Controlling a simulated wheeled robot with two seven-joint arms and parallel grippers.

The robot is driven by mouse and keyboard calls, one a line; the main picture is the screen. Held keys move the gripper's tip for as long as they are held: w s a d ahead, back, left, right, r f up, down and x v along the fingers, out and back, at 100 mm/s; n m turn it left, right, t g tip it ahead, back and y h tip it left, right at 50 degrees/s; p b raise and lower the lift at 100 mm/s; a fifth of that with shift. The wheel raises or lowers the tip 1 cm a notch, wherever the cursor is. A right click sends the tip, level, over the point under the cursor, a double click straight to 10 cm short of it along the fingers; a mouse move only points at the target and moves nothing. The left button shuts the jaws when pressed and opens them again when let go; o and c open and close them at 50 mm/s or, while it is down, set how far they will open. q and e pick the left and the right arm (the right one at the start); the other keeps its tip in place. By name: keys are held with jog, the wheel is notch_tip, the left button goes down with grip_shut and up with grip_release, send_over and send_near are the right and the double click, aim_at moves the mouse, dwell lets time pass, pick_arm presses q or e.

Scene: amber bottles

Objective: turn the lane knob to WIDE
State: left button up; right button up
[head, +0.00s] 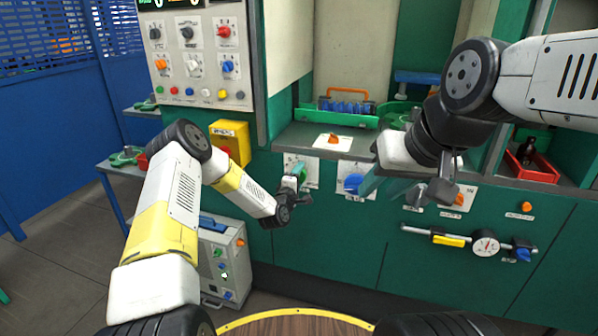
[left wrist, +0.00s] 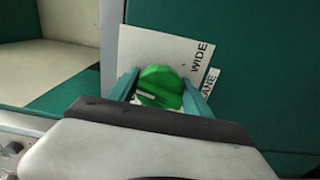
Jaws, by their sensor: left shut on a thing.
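The lane knob (left wrist: 160,88) is a round green knob on a white plate (left wrist: 150,48) in the left wrist view. The plate carries the word WIDE, with a LANE label beside it; both read sideways. A short white mark shows on the knob's lower left. My left gripper's two teal fingers stand on either side of the knob, and the gripper (left wrist: 163,92) is shut on it. In the head view my left gripper (head: 297,176) is at this plate (head: 309,181) on the green cabinet front, mostly covering the knob.
A blue knob (head: 353,182) sits on the plate to the right. A yellow box (head: 230,141) and a panel of knobs (head: 195,58) are to the left. A rail with a gauge (head: 486,243) is at the lower right. A grey box (head: 221,262) stands below my left arm.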

pick_arm(q)
jog(key=m, duration=0.6)
jog(key=shift+f+m, duration=0.15)
jog(key=shift+m, duration=0.15)
jog(key=m, duration=0.5)
jog(key=shift+f, duration=0.1)
jog(key=m, duration=0.6)
jog(key=shift+a+f, duration=0.1)
jog(key=m, duration=0.5)
jog(key=shift+a+m, duration=0.15)
jog(key=shift+m, duration=0.25)
jog(key=o, duration=1.4)
jog(key=shift+c, duration=0.2)
